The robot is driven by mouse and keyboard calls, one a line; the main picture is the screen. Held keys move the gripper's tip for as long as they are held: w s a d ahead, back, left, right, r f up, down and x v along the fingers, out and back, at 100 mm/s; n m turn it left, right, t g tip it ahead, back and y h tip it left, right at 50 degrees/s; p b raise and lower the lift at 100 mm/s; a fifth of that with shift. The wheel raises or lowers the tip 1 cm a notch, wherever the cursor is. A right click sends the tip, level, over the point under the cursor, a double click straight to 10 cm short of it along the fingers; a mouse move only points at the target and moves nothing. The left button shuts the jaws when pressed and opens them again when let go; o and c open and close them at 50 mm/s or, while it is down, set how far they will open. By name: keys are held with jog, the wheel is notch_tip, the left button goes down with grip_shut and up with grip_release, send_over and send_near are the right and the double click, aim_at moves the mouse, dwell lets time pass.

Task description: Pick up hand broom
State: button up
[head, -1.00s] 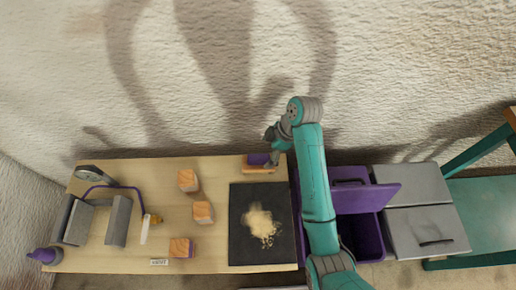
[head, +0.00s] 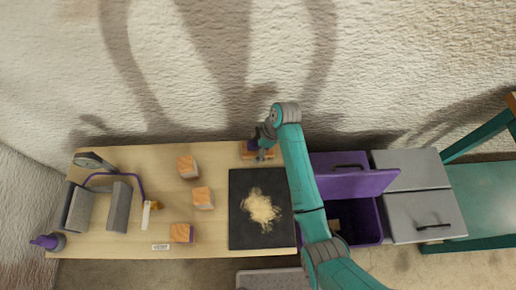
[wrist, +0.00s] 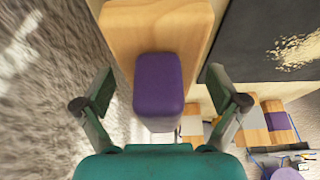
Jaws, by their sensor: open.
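The hand broom (head: 256,148) lies at the back edge of the table, behind the black mat. Its wooden body (wrist: 153,25) and purple grip (wrist: 158,88) show large in the wrist view. My gripper (head: 264,150) is over it in the head view and partly hides it. In the wrist view my gripper (wrist: 160,90) is open, with one finger on each side of the purple grip. Clear gaps show between the fingers and the grip. I cannot tell the remaining height between the fingertips and the grip.
The black mat (head: 243,231) carries a pile of pale shavings (head: 261,207). Several wooden blocks (head: 203,197) stand left of it. A purple bin (head: 362,184) with its lid up and grey drawers (head: 422,212) stand to the right. The wall is close behind the table.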

jog(key=shift+a+f, duration=0.1)
jog(key=shift+f, duration=0.1)
jog(key=c, duration=1.4)
notch_tip(320, 180, up, 10)
jog(key=shift+r, duration=0.1)
jog(key=o, duration=0.5)
jog(key=shift+c, duration=1.1)
